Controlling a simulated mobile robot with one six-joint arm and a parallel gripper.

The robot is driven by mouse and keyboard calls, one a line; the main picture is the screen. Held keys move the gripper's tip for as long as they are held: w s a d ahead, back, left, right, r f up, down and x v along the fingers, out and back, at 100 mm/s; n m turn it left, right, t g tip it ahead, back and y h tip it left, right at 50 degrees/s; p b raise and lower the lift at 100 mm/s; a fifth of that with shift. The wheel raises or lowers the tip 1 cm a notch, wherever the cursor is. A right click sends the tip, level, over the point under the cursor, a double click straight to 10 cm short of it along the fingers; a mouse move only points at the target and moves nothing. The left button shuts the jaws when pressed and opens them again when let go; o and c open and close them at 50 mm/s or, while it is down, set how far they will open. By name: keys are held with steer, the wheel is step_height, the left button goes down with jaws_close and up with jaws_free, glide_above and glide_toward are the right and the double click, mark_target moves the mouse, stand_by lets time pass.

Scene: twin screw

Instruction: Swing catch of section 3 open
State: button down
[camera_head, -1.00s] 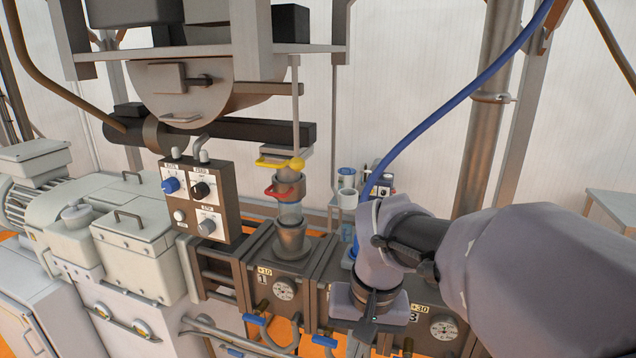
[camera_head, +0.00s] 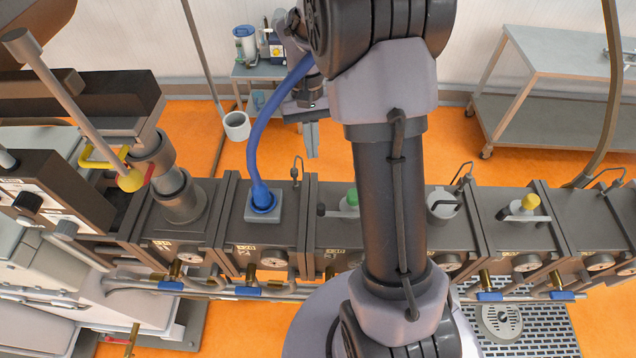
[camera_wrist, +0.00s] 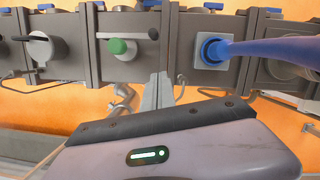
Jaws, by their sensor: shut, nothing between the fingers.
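Section 3 (camera_head: 330,236) is the dark block with a green-capped plug (camera_head: 350,199), right of the block with the blue hose (camera_head: 262,120). My arm partly covers it in the head view. A dark lever end (camera_head: 320,210) stands left of the green cap; both the cap (camera_wrist: 118,46) and lever (camera_wrist: 153,33) show in the wrist view. A thin bent wire hook (camera_head: 297,170) rises at the back edge near the joint of sections 2 and 3. I cannot tell which part is the catch. My gripper (camera_head: 312,152) is shut and empty, behind and above that back edge, pointing down.
The blue hose enters a square socket (camera_head: 262,218) close left of section 3. Further sections, with a yellow-capped plug (camera_head: 530,202), continue right. A small trolley (camera_head: 258,72) and grey table (camera_head: 570,75) stand behind. The orange floor (camera_head: 500,140) behind the row is mostly open.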

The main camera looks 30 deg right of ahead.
steer(key=x, duration=1)
steer(key=shift+d+f, duration=0.1)
steer(key=shift+f, duration=0.05)
steer(key=s, duration=0.1)
steer(key=s+a, duration=0.1)
steer(key=s, duration=0.1)
steer(key=shift+s+a+p, duration=0.1)
steer(key=shift+s+p, duration=0.2)
steer(key=shift+w, duration=0.1)
